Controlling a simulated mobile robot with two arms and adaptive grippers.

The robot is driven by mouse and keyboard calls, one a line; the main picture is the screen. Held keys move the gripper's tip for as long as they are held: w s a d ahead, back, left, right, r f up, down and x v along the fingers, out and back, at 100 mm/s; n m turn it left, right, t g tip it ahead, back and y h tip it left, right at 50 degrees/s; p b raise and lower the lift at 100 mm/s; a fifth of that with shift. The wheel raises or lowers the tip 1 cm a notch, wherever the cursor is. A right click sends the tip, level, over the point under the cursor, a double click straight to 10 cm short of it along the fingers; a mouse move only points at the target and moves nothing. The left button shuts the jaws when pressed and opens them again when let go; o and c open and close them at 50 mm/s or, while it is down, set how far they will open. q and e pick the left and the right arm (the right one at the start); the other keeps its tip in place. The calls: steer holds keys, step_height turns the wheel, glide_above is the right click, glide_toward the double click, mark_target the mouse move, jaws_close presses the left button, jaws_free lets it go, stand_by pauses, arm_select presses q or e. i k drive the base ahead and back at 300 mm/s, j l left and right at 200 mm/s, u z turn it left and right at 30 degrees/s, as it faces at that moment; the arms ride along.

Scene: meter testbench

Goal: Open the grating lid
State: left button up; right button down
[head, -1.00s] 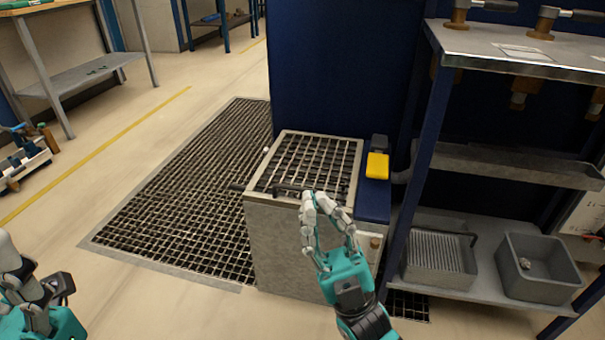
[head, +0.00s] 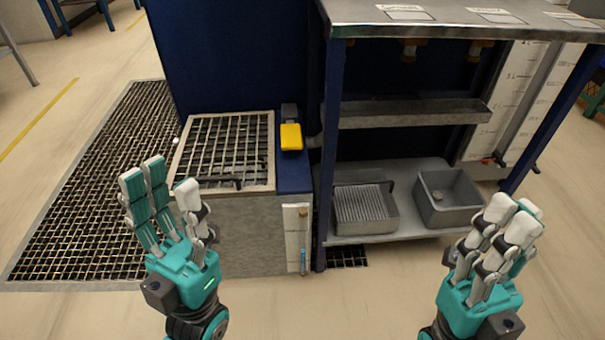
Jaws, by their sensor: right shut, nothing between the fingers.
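The grating lid (head: 228,147) is a metal grid in a light frame. It lies flat on top of a grey box (head: 245,225) in the middle left of the head view. A dark bar handle (head: 225,182) runs along its near edge. My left gripper (head: 168,188) is in front of the box's left side, with its fingers spread and empty. It overlaps the lid's near left corner in the picture; I cannot tell whether it touches. My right gripper (head: 510,220) is shut and empty, far right of the lid, in front of the shelf unit.
A yellow block (head: 291,137) sits on the blue ledge right of the lid. A floor grate (head: 70,220) lies left of the box. The shelf unit (head: 330,150) holds a ribbed tray (head: 362,207) and a grey bin (head: 450,196). The floor in front is clear.

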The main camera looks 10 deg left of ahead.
mark_target(238, 192)
steer(key=i+j+z, duration=0.1)
steer(key=j+z, duration=0.35)
steer(key=j, duration=0.15)
steer(key=j+z, duration=0.4)
steer(key=j, duration=0.15)
steer(key=k+j+z, duration=0.15)
steer(key=j+z, duration=0.3)
steer(key=j, duration=0.15)
steer(key=k+j, duration=0.1)
steer(key=j, duration=0.35)
steer(key=k+j, duration=0.1)
steer(key=j, duration=0.3)
steer(key=k+j+z, duration=0.1)
steer(key=j, duration=0.35)
steer(key=k+j, duration=0.15)
steer(key=j, duration=0.25)
